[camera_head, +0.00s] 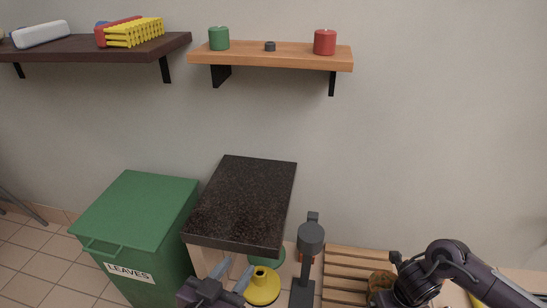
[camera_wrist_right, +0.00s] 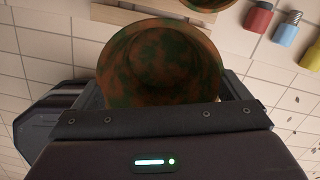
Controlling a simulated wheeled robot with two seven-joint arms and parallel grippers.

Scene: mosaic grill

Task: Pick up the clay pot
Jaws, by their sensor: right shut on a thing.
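The clay pot (camera_wrist_right: 160,66) is round with a wide rim and mottled brown and green. It fills the upper middle of the right wrist view, with its open mouth toward the camera. My right gripper (camera_wrist_right: 163,98) is shut on it, with fingers at its two sides. In the head view the pot (camera_head: 380,281) shows small beside the right gripper, partly hidden by the wrist. I cannot tell its height above the floor. My left gripper (camera_head: 232,276) is open and empty at the bottom of the head view, in front of the black-topped counter.
A wooden slatted rack (camera_head: 345,265) lies by the wall near the right arm. A black-topped counter (camera_head: 245,200) and a green leaves bin (camera_head: 140,215) stand left. A yellow round item (camera_head: 262,288) is near the left gripper. Red and blue jars (camera_wrist_right: 286,27) show in the wrist view.

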